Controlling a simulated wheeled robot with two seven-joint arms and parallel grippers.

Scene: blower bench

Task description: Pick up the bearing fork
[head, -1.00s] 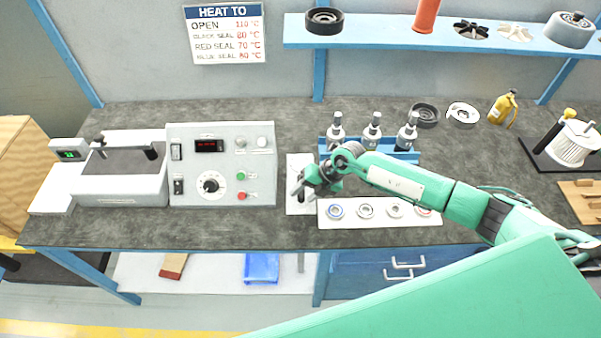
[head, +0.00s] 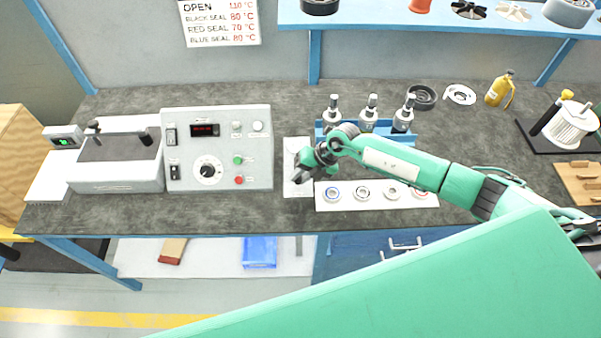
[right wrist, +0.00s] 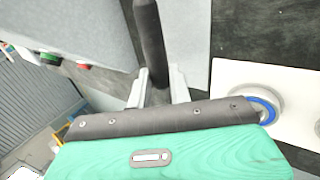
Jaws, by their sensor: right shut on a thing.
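My right gripper (head: 300,174) is over the pale mat (head: 297,148) between the control box and the bearing strip. In the right wrist view its two pale fingers (right wrist: 159,86) are shut on a dark rod, the handle of the bearing fork (right wrist: 151,40). The rod extends away beyond the fingertips. The fork's other end is hidden behind the gripper, and I cannot tell whether it still touches the mat. My left gripper is in neither view.
A white strip (head: 346,205) with several bearings lies just right of the gripper. A grey control box (head: 253,173) stands close on the left. A blue rack (head: 321,130) with metal spindles stands behind.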

